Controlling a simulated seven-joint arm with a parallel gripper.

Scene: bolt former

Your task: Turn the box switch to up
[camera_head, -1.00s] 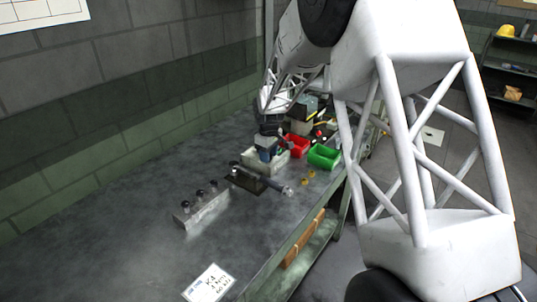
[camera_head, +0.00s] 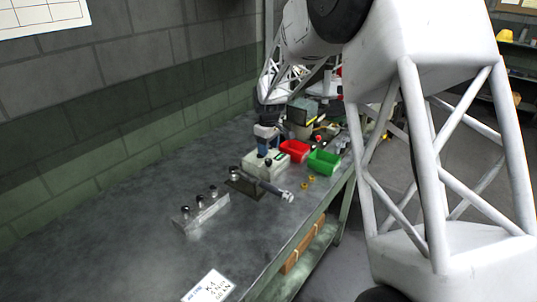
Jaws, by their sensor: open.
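A pale box (camera_head: 279,160) stands on the bench (camera_head: 120,240), with a small dark knob-like part at its front. It may be the box switch, but it is too small to read which way any switch points. A blue and grey upright device (camera_head: 266,133) stands at the box. My arm reaches over the far end of the bench, above and behind the box. My gripper's fingers cannot be made out; arm links cover that area.
A dark plate with a metal cylinder (camera_head: 271,187) lies in front of the box. A metal block with several knobs (camera_head: 205,211) is at left. Red (camera_head: 295,151) and green (camera_head: 324,162) bins stand at right. The near left bench is clear.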

